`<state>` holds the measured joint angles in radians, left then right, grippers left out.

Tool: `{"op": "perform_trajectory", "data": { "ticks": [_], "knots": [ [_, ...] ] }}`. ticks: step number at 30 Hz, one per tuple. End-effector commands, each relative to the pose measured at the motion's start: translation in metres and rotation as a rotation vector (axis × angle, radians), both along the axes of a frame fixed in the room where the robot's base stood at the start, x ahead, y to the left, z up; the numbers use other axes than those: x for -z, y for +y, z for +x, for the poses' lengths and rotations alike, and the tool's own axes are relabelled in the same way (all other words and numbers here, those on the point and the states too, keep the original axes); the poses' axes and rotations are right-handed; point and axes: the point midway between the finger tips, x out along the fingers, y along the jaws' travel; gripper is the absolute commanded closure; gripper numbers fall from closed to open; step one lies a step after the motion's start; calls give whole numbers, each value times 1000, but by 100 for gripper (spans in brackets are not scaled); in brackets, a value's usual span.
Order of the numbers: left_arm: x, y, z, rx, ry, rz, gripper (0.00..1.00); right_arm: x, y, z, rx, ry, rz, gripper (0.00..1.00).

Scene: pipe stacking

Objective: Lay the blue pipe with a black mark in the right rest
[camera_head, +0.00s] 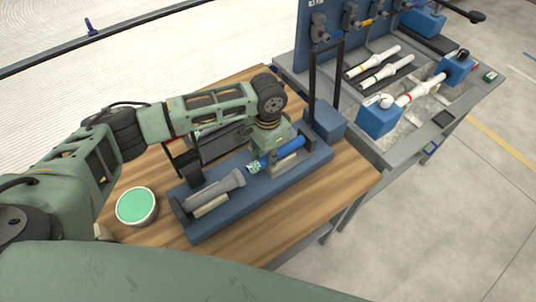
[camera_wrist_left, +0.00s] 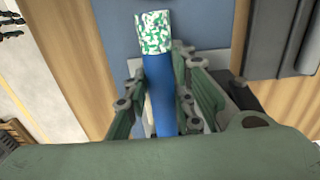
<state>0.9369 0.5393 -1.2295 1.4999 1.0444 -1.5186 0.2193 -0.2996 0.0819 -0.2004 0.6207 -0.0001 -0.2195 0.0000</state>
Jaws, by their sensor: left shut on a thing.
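The blue pipe (camera_head: 291,147) has a green-and-white speckled end (camera_head: 254,168). My left gripper (camera_head: 272,155) is shut around it, above the right part of a long blue base (camera_head: 240,205). In the left wrist view the blue pipe (camera_wrist_left: 160,95) runs between the two fingers (camera_wrist_left: 163,105), its speckled end (camera_wrist_left: 153,33) beyond them. I see no black mark; the fingers hide part of the pipe. A pale strip (camera_head: 287,162) shows just below it, but I cannot tell whether the pipe touches the right rest. My right gripper is not in view.
A grey pipe (camera_head: 215,188) lies on the base's left part. A green-topped round tub (camera_head: 137,206) stands at the wooden table's left. A blue panel, white pipes (camera_head: 388,70) and blue blocks (camera_head: 379,116) are on the grey bench at right. The table front is clear.

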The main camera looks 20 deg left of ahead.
Motion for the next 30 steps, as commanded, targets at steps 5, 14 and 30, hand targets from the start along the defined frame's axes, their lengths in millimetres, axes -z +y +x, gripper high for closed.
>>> {"op": "perform_trajectory", "data": {
  "ticks": [5, 14, 30],
  "knots": [
    [0, 2, 1, -4, -1, 2, 100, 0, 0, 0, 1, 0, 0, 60],
    [1, 1, 1, -3, -1, 1, 100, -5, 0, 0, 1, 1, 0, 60],
    [7, 1, -1, 0, 2, 2, 63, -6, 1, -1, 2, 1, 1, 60]
  ]
}}
